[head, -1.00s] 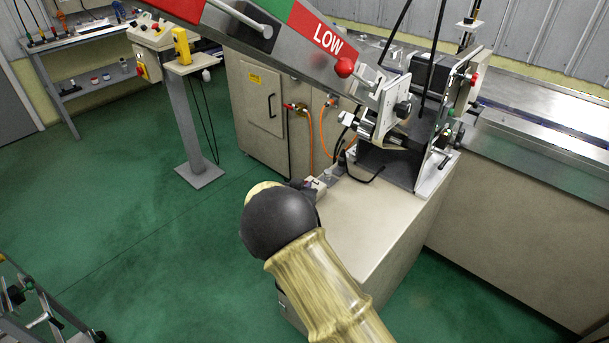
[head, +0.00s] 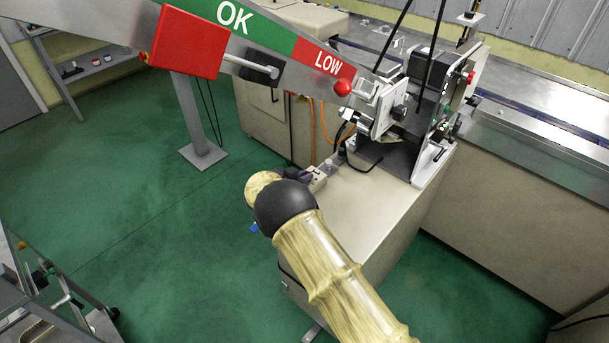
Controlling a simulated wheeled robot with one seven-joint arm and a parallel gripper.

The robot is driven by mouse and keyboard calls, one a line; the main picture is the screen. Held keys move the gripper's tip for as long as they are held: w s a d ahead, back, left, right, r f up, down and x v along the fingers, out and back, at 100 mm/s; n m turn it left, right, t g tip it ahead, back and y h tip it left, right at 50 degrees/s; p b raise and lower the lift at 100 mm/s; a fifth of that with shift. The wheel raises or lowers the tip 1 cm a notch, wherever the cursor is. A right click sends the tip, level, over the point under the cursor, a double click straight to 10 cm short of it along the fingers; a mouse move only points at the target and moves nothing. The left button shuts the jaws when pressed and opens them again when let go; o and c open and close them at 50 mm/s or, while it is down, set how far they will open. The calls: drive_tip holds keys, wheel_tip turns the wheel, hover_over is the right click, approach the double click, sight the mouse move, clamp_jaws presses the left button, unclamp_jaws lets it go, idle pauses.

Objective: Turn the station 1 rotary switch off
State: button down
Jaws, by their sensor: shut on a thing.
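A small grey control box (head: 317,180) sits at the left edge of the beige machine top, in the middle of the head view. My gripper (head: 297,173) shows only as a small dark part at the left side of this box, beyond my black round joint. It is shut on what appears to be the rotary switch on the box's side. The knob, its pointer and the fingertips are hidden or too small to read, so I cannot tell the switch position.
The dancer arm with OK and LOW bands (head: 290,45) and a red block (head: 188,42) slants above. The wrapping head (head: 425,110) stands on the machine top (head: 345,215). A metal cart (head: 50,300) is at lower left. Green floor is open at left.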

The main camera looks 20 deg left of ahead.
drive_tip(key=shift+r, duration=0.1)
idle(0.4)
drive_tip(key=c, duration=1.5)
unclamp_jaws()
drive_tip(key=shift+a, duration=0.1)
drive_tip(key=b+v, duration=0.1)
drive_tip(key=v, duration=1.6)
drive_tip(key=shift+s+a, duration=0.15)
drive_tip(key=shift+a, duration=0.05)
